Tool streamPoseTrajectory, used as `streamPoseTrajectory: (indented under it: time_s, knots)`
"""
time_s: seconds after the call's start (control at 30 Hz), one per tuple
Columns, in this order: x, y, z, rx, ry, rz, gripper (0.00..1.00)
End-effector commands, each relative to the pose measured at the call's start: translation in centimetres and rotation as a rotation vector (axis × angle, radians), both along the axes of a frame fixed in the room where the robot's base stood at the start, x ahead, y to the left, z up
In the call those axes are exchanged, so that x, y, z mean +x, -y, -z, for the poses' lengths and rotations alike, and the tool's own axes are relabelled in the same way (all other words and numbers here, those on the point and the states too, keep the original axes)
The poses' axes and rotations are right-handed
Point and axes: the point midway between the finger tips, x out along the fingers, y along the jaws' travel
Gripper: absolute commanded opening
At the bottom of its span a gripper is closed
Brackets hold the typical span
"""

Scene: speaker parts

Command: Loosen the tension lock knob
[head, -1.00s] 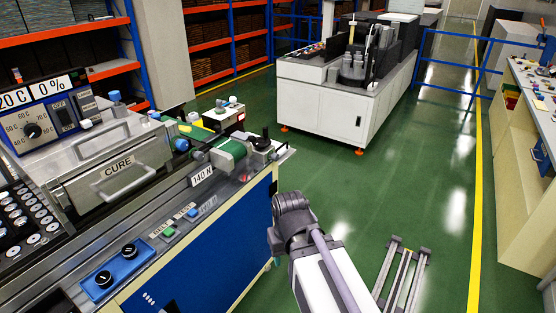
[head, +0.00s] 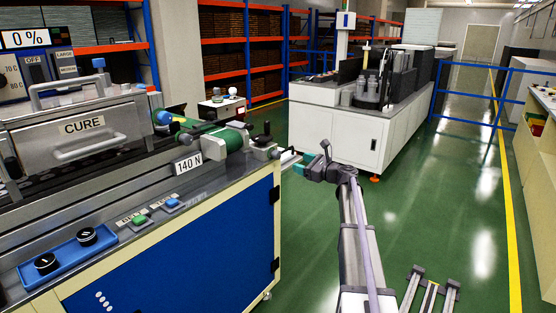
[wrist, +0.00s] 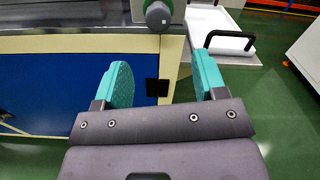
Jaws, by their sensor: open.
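At the right end of the belt bench, beside the green belt roller (head: 238,136), there is a tensioner block (head: 262,151) with a black upright handle and a grey round knob; I cannot tell for sure which is the tension lock knob. In the wrist view a grey round knob (wrist: 158,14) with a small white mark faces me at the top centre. My gripper (wrist: 160,72) is open and empty, its teal fingers spread below and short of that knob. In the head view my gripper (head: 293,163) is just right of the tensioner, partly hidden by its own wrist.
The bench carries a "140 N" display (head: 188,163), a CURE cover (head: 75,132) and a blue panel with black knobs (head: 68,249). A black loop handle (wrist: 230,40) stands right of the knob.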

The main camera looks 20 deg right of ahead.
Motion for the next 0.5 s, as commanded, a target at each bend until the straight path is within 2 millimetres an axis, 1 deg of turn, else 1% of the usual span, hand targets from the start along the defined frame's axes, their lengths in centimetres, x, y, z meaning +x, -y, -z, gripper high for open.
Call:
streamPoseTrajectory:
  time_s: [0.3, 0.4, 0.5]
  knots:
    - [6.3, -3.5, 0.0, -0.003, 0.001, -0.005, 0.65]
    - [7.8, -4.3, 0.0, -0.004, 0.000, -0.004, 0.65]
    - [8.6, -4.9, 0.1, -0.004, 0.000, -0.004, 0.65]
